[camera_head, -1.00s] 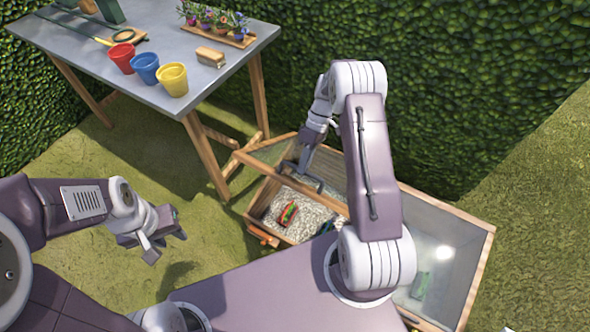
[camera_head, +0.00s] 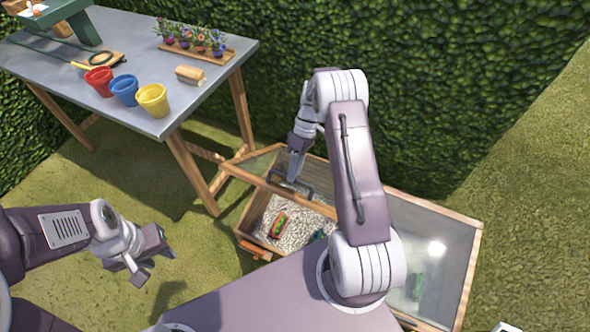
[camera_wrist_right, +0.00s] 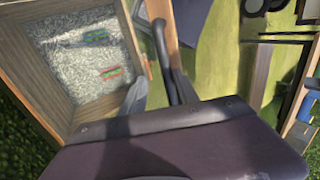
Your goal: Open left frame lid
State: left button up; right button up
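The left frame lid (camera_head: 252,166) is a glass pane in a wooden frame, raised at a tilt over the left half of a wooden cold frame. Its dark handle (camera_head: 307,187) is on the front bar. My right gripper (camera_head: 291,178) is at this handle; its closure is unclear. In the right wrist view the handle (camera_wrist_right: 161,42) runs close to the grey fingers, beside the open compartment. Pale gravel (camera_head: 297,225) and a red-green item (camera_head: 278,224) show inside. My left gripper (camera_head: 154,262) is open and empty over the grass, left of the box.
The right lid (camera_head: 433,235) is down over its half. A grey table (camera_head: 130,60) stands at the back left with red (camera_head: 99,81), blue (camera_head: 124,90) and yellow (camera_head: 152,99) pots, a brush (camera_head: 190,75) and potted flowers (camera_head: 197,42). A hedge (camera_head: 420,90) stands behind.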

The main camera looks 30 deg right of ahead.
jog(key=p+v, duration=0.1)
jog(key=v, duration=0.8)
jog(key=shift+p, duration=0.4)
